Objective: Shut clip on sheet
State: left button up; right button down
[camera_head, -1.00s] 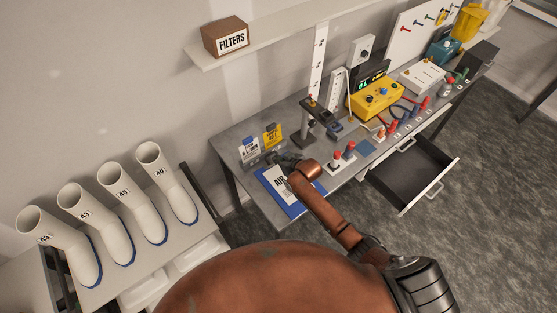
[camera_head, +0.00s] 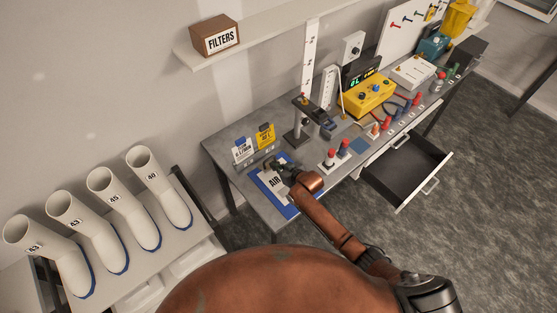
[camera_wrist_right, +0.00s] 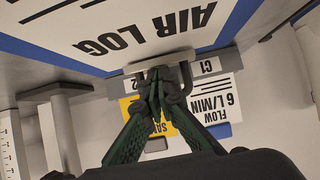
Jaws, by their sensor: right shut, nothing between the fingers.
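The sheet marked AIR LOG (camera_wrist_right: 150,28) lies on a blue clipboard (camera_wrist_right: 38,52) in the right wrist view. In the head view the sheet (camera_head: 268,184) and the clipboard's blue rim (camera_head: 291,212) lie at the bench's near left end. A grey clip (camera_wrist_right: 160,62) sits at the sheet's top edge. My right gripper (camera_wrist_right: 157,82) is shut and empty, its fingertips at the clip. They cover part of it, so I cannot tell its exact position. In the head view my right gripper (camera_head: 274,166) is over the board's top end. My left gripper is not in view.
A yellow card (camera_head: 265,136) and a white flow card (camera_head: 242,149) stand in a holder just behind the clipboard. Red-topped pieces (camera_head: 330,157) stand to its right. An open drawer (camera_head: 432,186) juts out at the bench's front right.

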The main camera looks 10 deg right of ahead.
jog(key=shift+s+d+f, duration=0.15)
jog(key=shift+s+f, duration=0.25)
jog(key=shift+f, duration=0.35)
jog(key=shift+s+d+f, duration=0.1)
jog(key=shift+s+f, duration=0.05)
jog(key=shift+f, duration=0.2)
jog(key=shift+r, duration=0.15)
jog(key=r+p, duration=0.4)
jog(key=r, duration=0.1)
jog(key=shift+w+p, duration=0.3)
jog(key=shift+w, duration=0.05)
jog(key=s+d+f+b, duration=0.1)
jog(key=s, duration=0.1)
jog(key=s+d+b, duration=0.1)
jog(key=s, duration=0.2)
jog(key=s+d+f+b, duration=0.1)
jog(key=s+d, duration=0.1)
jog(key=s, duration=0.1)
jog(key=shift+f, duration=0.35)
jog(key=shift+s, duration=0.1)
jog(key=shift+d, duration=0.1)
